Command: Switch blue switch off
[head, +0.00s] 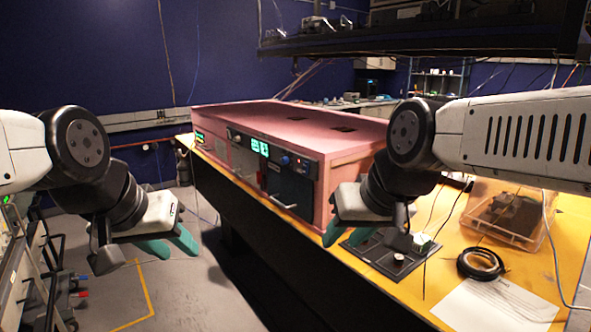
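The pink foam enclosure (305,132) stands on the long table, with a dark control panel set in its front. A small blue round control (285,160), which looks like the blue switch, sits on that panel to the right of the green displays (259,147). It is too small to tell its position. My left gripper (181,254), with teal fingers, is open and empty over the floor, left of the enclosure. My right gripper (336,243) looks open and empty, near the enclosure's right front corner; its second finger is partly hidden. Neither gripper touches the panel.
On the yellow tabletop (440,285) at right are a dark plate with a knob (398,258), a black tape roll (481,263), a paper sheet (495,305) and a clear box (511,212). A dark shelf (420,37) hangs above. Floor before the panel is clear.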

